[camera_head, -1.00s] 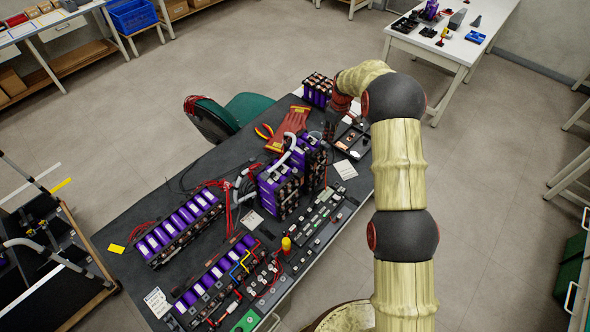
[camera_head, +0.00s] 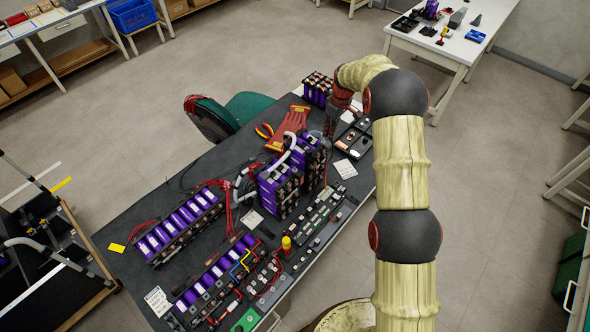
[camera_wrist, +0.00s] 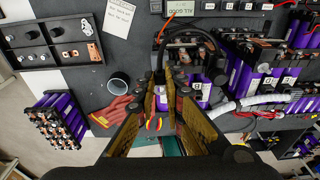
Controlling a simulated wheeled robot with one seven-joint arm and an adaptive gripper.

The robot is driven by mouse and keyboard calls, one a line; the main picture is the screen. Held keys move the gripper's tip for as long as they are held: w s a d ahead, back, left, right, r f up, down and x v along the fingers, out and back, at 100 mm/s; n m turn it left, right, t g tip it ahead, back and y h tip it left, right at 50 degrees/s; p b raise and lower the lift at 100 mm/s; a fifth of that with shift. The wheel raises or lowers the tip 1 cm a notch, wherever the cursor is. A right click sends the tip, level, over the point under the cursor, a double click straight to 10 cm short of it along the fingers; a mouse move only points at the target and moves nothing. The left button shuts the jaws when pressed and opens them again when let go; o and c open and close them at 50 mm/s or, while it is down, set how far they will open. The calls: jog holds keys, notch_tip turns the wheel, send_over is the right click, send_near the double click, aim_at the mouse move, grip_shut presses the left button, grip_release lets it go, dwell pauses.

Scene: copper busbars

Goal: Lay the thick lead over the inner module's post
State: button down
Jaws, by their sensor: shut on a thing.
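My gripper (camera_wrist: 172,100) shows at the lower middle of the wrist view, its fingers close around the end of a black thick lead (camera_wrist: 187,29), which arches up and right from between them. The grip point itself is partly hidden by the fingers. In the head view my gripper (camera_head: 329,128) is low at the far end of the bench, beside the upright purple modules. The inner module (camera_head: 311,158) seems to be the farther one; it also shows right of the fingertips (camera_wrist: 198,80). I cannot make out which terminal is its post.
A nearer module (camera_head: 279,190) stands beside it, with a pale sleeved lead (camera_head: 287,152). Red gloves (camera_head: 290,128), a black parts tray (camera_wrist: 52,42), a tape roll (camera_wrist: 118,82) and a separate purple cell block (camera_wrist: 58,120) lie around. Bare dark mat (camera_head: 215,165) shows at left.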

jog(key=shift+r+p, duration=0.35)
jog(key=shift+r, duration=0.9)
jog(key=shift+f, duration=0.1)
jog(key=s+a+b, duration=0.3)
jog(key=s+a, duration=0.9)
jog(key=s, duration=0.1)
jog(key=shift+s+a+b, duration=0.35)
jog(key=shift+a, duration=0.05)
jog(key=shift+f+p, duration=0.2)
jog(key=shift+p, duration=0.3)
jog(key=shift+f+b, duration=0.85)
jog(key=shift+f, duration=1.05)
jog(key=shift+f+b, duration=0.65)
jog(key=shift+f, duration=0.3)
